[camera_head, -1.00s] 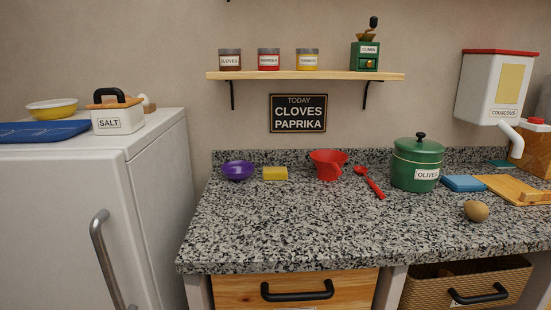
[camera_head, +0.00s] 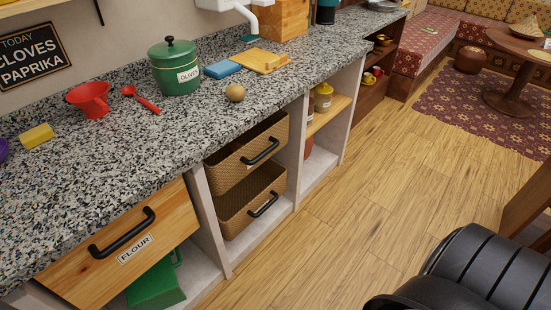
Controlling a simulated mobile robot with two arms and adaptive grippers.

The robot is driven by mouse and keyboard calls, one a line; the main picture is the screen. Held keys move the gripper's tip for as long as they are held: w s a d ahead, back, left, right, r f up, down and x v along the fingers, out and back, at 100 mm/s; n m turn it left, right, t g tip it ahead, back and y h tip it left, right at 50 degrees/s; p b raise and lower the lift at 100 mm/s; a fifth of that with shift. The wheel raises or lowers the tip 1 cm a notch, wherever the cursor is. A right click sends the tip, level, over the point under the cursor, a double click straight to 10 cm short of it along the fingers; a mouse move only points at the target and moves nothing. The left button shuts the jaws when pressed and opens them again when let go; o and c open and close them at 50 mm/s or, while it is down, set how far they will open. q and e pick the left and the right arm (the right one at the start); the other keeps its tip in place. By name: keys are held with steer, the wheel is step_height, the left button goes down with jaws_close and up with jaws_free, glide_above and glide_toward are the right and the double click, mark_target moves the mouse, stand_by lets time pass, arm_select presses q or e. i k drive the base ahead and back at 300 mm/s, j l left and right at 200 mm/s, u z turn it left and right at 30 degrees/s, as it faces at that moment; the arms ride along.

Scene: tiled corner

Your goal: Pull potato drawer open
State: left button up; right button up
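Two wicker drawers, an upper one (camera_head: 226,173) and a lower one (camera_head: 233,214), sit one above the other under the granite counter, each with a black bar handle. The upper handle (camera_head: 261,152) and the lower handle (camera_head: 265,204) face the floor side. I cannot read a label on either, so which one is the potato drawer cannot be told. A wooden drawer (camera_head: 135,240) to their left is labelled FLOUR. A round brown item (camera_head: 235,92), perhaps a potato, lies on the counter above. Neither of my grippers is in view.
The counter (camera_head: 120,140) holds a green OLIVES pot (camera_head: 174,72), a red funnel-like cup (camera_head: 90,98) and a blue sponge (camera_head: 222,69). Open shelves (camera_head: 328,115) stand right of the wicker drawers. The wooden floor (camera_head: 350,200) before them is clear. A black ribbed shape (camera_head: 465,265) fills the lower right corner.

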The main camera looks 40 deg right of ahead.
mark_target(236, 187)
steer(key=z, duration=0.95)
